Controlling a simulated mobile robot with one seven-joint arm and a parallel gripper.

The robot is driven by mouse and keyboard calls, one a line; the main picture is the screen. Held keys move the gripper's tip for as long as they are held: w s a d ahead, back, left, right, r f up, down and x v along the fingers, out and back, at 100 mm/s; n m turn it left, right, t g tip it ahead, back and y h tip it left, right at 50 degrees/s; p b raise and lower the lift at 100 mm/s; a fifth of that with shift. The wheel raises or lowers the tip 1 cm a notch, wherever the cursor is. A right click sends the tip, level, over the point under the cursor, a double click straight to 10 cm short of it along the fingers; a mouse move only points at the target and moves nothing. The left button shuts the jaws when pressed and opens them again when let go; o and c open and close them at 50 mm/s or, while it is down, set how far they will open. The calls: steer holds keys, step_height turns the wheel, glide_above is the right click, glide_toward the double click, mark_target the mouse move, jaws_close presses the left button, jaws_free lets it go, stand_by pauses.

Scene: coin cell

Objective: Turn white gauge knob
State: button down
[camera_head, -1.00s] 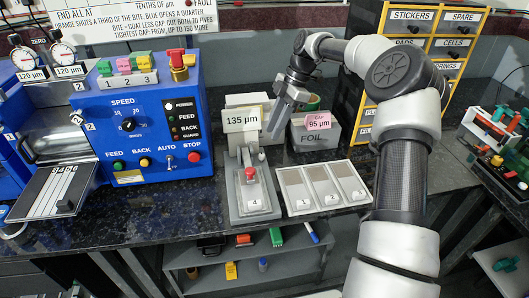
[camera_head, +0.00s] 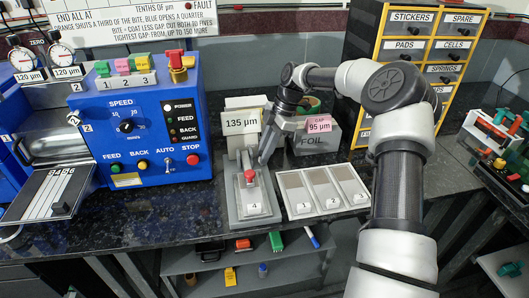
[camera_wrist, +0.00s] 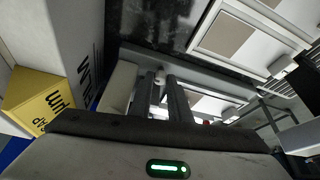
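A gauge with a white "135 µm" display (camera_head: 242,121) stands in the middle of the bench, on a grey base (camera_head: 236,213) with a red knob (camera_head: 249,176). A pale rounded part (camera_wrist: 118,88) shows beside my fingers in the wrist view; I cannot tell whether it is the white knob. My gripper (camera_head: 263,157) is just right of the display, pointing down, above the gauge's right side. In the wrist view its two dark fingers (camera_wrist: 165,98) stand apart with a narrow gap, and nothing is visibly held. My gripper and arm hide part of the gauge.
A tray with several sample plates (camera_head: 323,187) lies to the right. A foil box (camera_head: 308,141) with a pink "95 µm" tag (camera_head: 319,124) stands behind. A blue machine (camera_head: 135,125) with two dial gauges (camera_head: 62,56) is left. Drawers (camera_head: 405,50) stand behind right.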

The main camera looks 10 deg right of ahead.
stand_by(0.3)
steer(key=shift+s+m+t, duration=0.15)
steer(key=shift+m+t, duration=0.35)
steer(key=shift+m, duration=0.9)
steer(key=shift+s+m+t, duration=0.1)
steer(key=shift+m+t, duration=0.4)
steer(key=shift+m, duration=0.9)
steer(key=c, duration=1.9)
jaws_free()
steer(key=p+v, duration=0.1)
steer(key=v, duration=0.7)
steer(key=p+v, duration=0.2)
steer(key=v, duration=0.7)
steer(key=shift+s+r, duration=0.2)
steer(key=shift+s, duration=0.05)
